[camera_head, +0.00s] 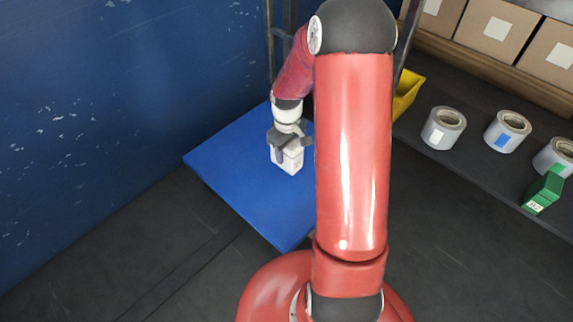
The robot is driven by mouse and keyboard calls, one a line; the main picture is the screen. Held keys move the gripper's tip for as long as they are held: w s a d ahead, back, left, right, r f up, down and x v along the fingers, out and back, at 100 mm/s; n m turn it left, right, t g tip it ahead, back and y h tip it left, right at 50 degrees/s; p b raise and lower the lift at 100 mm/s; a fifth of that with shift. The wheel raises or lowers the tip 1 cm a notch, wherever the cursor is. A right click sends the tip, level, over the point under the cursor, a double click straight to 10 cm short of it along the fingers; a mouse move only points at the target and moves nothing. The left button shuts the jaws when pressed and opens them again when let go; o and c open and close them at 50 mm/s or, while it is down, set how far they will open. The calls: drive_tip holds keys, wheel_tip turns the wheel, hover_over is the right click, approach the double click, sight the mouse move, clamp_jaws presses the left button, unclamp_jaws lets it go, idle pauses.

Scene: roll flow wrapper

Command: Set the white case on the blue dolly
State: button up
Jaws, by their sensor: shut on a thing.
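The white case (290,162) is a small pale box in my gripper, in the head view. My gripper (289,146) points down and is shut on the upper part of the case. The blue dolly (244,198) is a flat blue platform on the floor by the blue wall. The case appears over the dolly's upper middle area. I cannot tell whether its underside touches the dolly. My red arm hides the dolly's right part.
A yellow bin (406,93) stands behind my arm, with cardboard boxes (496,28) at the back right. The dolly's left and front surface is clear.

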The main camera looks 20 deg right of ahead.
sight(287, 163)
drive_tip(key=shift+f+b, duration=0.5)
drive_tip(key=shift+f, duration=2.25)
drive_tip(key=shift+f, duration=0.15)
drive_tip(key=o, duration=1.1)
